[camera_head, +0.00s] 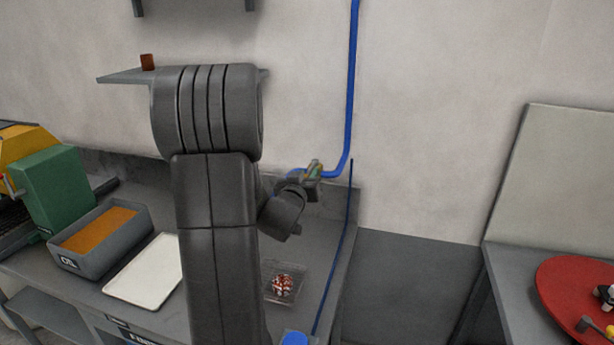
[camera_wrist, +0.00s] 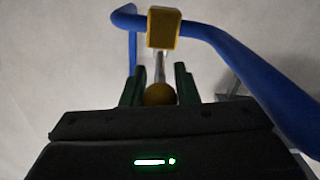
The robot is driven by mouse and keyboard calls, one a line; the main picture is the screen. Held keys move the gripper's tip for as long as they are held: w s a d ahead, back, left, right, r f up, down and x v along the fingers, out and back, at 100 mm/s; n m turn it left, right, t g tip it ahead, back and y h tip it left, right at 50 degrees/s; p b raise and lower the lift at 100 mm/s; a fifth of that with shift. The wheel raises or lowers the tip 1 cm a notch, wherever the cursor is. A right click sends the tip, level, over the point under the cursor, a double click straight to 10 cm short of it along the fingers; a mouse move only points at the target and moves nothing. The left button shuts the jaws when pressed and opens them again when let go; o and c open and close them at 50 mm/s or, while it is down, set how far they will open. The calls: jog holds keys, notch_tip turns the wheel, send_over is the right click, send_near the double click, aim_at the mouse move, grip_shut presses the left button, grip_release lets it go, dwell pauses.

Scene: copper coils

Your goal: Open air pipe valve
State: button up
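The valve is a yellow block (camera_wrist: 163,27) on the blue air pipe (camera_wrist: 252,62) in the wrist view. A thin metal lever comes from the block toward me and ends in a round yellow knob (camera_wrist: 160,94). My gripper (camera_wrist: 159,80) has its two green fingers one on each side of the knob, with no clear gap, and looks shut on it. In the head view the pipe (camera_head: 352,80) runs down the wall and bends left to my gripper (camera_head: 312,170). The valve is small there and partly hidden by my gripper.
My arm covers the middle of the head view. A green machine (camera_head: 52,190) stands left, a red disc (camera_head: 570,290) right. A shelf (camera_head: 125,76) is behind my arm.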

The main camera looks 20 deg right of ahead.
grip_shut()
jog(key=shift+s+d+f+b, duration=0.1)
jog(key=shift+d+f+b, duration=0.1)
jog(key=shift+b, duration=0.85)
jog(key=d+n+y+p, duration=0.1)
jog(key=d+n+y, duration=0.8)
jog(key=n+y, duration=0.5)
jog(key=shift+r+t+y, duration=0.25)
jog(key=shift+t+y, duration=0.05)
jog(key=shift+y, duration=3)
jog(key=shift+d, duration=0.1)
